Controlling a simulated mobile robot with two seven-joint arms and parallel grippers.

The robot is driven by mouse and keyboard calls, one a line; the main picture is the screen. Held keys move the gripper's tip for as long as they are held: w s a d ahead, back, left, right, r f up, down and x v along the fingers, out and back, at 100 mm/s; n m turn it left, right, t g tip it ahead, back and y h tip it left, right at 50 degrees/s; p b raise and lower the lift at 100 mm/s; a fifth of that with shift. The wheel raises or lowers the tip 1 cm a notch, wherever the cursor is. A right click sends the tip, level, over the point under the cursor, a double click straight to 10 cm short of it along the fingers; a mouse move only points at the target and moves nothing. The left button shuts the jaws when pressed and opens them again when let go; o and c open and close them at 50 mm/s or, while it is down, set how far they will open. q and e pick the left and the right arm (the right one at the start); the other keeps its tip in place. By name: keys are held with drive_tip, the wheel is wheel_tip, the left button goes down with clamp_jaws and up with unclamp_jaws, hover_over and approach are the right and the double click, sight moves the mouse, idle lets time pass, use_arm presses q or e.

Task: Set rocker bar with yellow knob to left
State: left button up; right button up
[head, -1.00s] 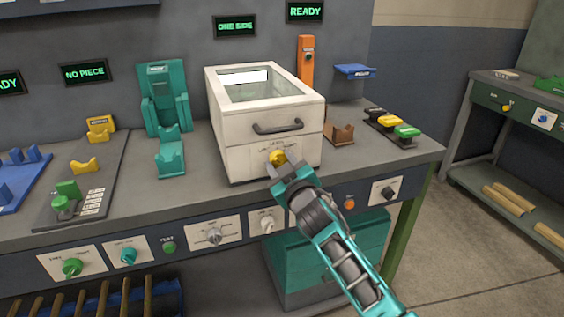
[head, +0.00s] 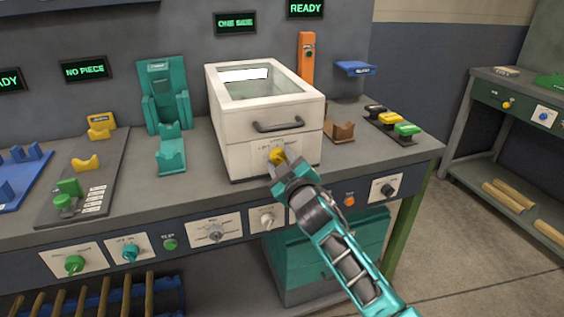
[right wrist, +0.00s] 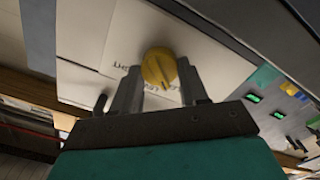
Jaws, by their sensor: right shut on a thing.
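The yellow knob (head: 277,156) sits on the front face of a white box (head: 240,155) with a glass lid and a dark handle. My right gripper (head: 281,162) is at the knob, its fingers on either side of it. In the right wrist view the yellow knob (right wrist: 159,68) shows between the two grey fingers of the gripper (right wrist: 158,82), with a raised bar across its face. Lettering beside the knob is partly hidden by the fingers. My left gripper is not in view.
A dark handle (head: 279,125) juts out above the knob. Below, the bench's front panel carries several other knobs, among them a grey one (head: 215,233). Green, yellow and black buttons (head: 405,129) stand at the right. A teal stand (head: 170,150) is left of the box.

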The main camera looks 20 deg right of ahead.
drive_tip(key=o, duration=1.1)
drive_tip(key=shift+c, duration=0.2)
drive_tip(key=s, duration=1.3)
drive_tip(key=shift+d+p, duration=0.2)
drive_tip(key=shift+p, duration=0.15)
drive_tip(key=shift+w, duration=0.1)
drive_tip(key=s+a+f+m+g+y, duration=0.1)
drive_tip(key=s+f+m+g, duration=0.4)
drive_tip(key=s+f, duration=1.5)
drive_tip(key=shift+f+g+y+p, duration=0.3)
drive_tip(key=shift+f+g, duration=0.5)
drive_tip(key=shift+g, duration=0.3)
